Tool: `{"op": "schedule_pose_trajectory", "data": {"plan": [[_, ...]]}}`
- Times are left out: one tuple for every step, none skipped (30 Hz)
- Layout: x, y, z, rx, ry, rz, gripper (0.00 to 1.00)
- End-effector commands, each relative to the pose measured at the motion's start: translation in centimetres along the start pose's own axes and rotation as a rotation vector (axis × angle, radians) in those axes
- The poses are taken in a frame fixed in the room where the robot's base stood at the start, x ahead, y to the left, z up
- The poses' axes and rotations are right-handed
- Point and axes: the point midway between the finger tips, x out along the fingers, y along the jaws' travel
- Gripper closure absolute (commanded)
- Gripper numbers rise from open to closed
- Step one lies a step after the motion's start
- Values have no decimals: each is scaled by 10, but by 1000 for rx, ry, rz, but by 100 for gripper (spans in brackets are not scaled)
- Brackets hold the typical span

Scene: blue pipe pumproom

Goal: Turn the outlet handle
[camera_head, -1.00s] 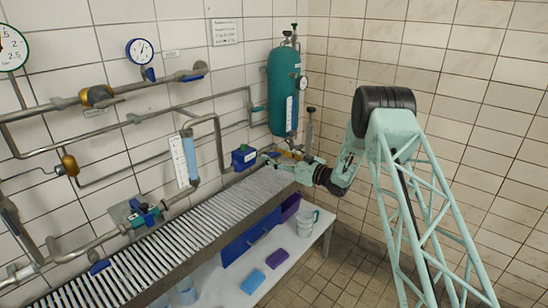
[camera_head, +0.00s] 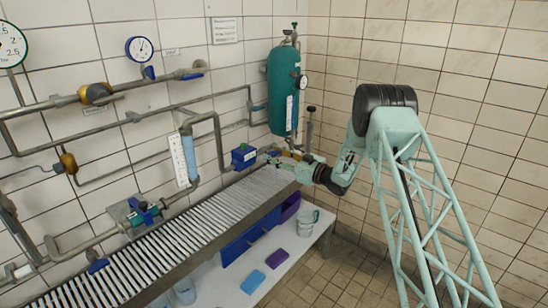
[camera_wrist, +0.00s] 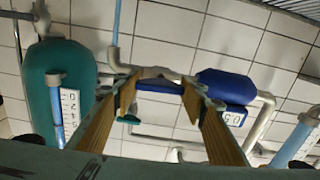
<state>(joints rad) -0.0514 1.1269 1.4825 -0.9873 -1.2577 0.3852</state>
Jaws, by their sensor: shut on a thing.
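My gripper (camera_head: 277,158) reaches left to the pipework at the wall, between the blue box (camera_head: 244,156) and the green tank (camera_head: 284,88). In the wrist view, the fingers of my gripper (camera_wrist: 160,82) have tan pads and stand some way apart. In the head view the handle is too small and covered to make out.
In the wrist view, the green tank (camera_wrist: 60,80) is close on the left and the blue box (camera_wrist: 224,86) close on the right. A slatted grating (camera_head: 190,235) runs below the pipes. A bench (camera_head: 290,268) with a mug (camera_head: 309,217) stands beneath. Floor at right is open.

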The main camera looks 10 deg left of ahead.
Motion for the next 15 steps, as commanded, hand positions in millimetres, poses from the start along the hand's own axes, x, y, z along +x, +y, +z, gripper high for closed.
{"op": "schedule_pose_trajectory", "data": {"plan": [[0,0,0,1,-1,0,72],[0,0,0,1,-1,0,72],[0,0,0,1,-1,0,72],[0,0,1,1,-1,0,72],[0,0,0,1,-1,0,72],[0,0,1,1,-1,0,58],[0,0,0,1,-1,0,55],[0,0,0,1,-1,0,52],[0,0,0,1,-1,0,49],[0,0,0,1,-1,0,47],[0,0,0,1,-1,0,47],[0,0,0,1,-1,0,47],[0,0,0,1,-1,0,47],[0,0,0,1,-1,0,47],[0,0,0,1,-1,0,47]]}}
